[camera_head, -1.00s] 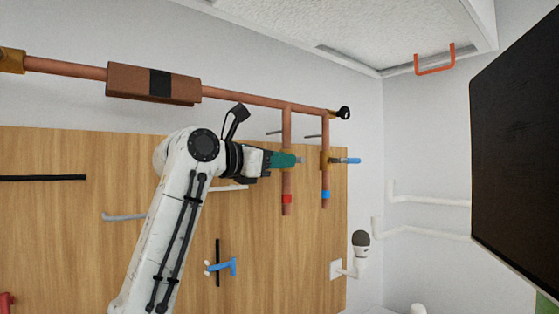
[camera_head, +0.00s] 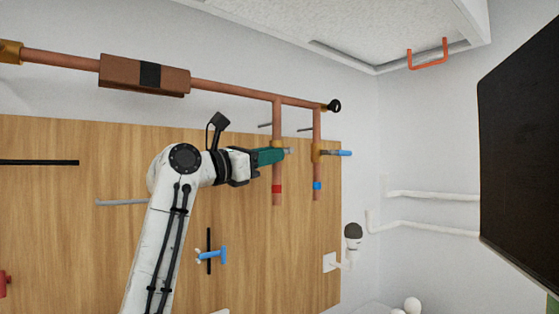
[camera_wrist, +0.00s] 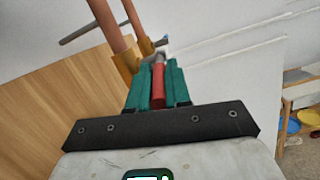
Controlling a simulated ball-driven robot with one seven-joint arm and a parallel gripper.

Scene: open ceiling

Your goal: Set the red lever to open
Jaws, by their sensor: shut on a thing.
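The red lever (camera_wrist: 158,82) shows in the wrist view as a red handle between my green fingers, with a grey metal end beyond the fingertips beside a brass valve body (camera_wrist: 127,60). My gripper (camera_wrist: 158,86) is shut on the red handle. In the head view my gripper (camera_head: 271,156) is at the left copper branch pipe (camera_head: 277,120), which has a red band. There the red handle is hidden by the fingers, and a grey end (camera_head: 288,151) shows just past them.
A second branch pipe with a blue lever (camera_head: 340,153) is close on the right. A blue tap (camera_head: 212,254) is below on the wooden board (camera_head: 60,230). A black panel (camera_head: 520,170) is at the far right. White pipes (camera_head: 430,195) run along the right wall.

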